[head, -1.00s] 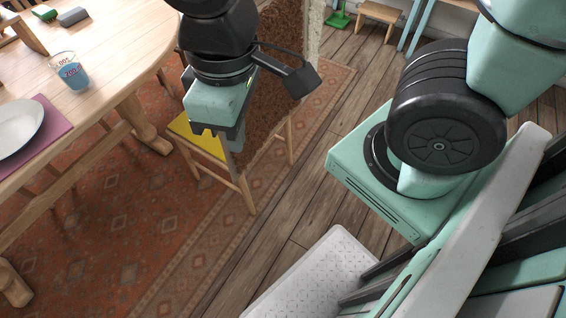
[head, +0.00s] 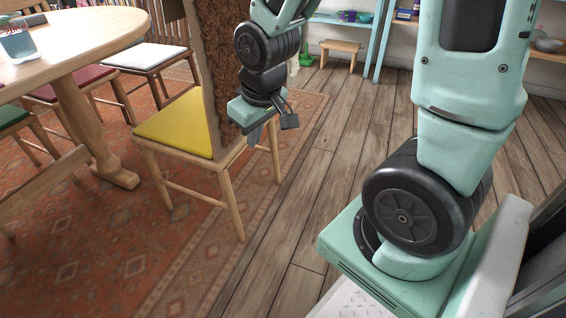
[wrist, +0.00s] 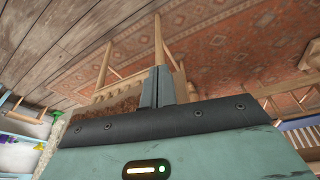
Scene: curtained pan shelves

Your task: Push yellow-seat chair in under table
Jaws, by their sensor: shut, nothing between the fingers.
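The yellow-seat chair (head: 183,124) stands on the patterned rug to the right of the wooden table (head: 95,38), in the head view. Its seat faces the table, and its tall brown back is on the side nearer my arm. A gap of rug shows between the seat and the table leg. My gripper (head: 256,128) is beside the chair back, pointing down, shut and empty. In the wrist view the shut fingers (wrist: 157,88) are in front of the chair's wooden frame (wrist: 120,92). I cannot tell whether they touch it.
Other chairs with white (head: 144,55), red and green seats stand around the table. A small wooden stool (head: 340,50) and blue shelves stand at the back. The plank floor (head: 318,160) right of the chair is clear.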

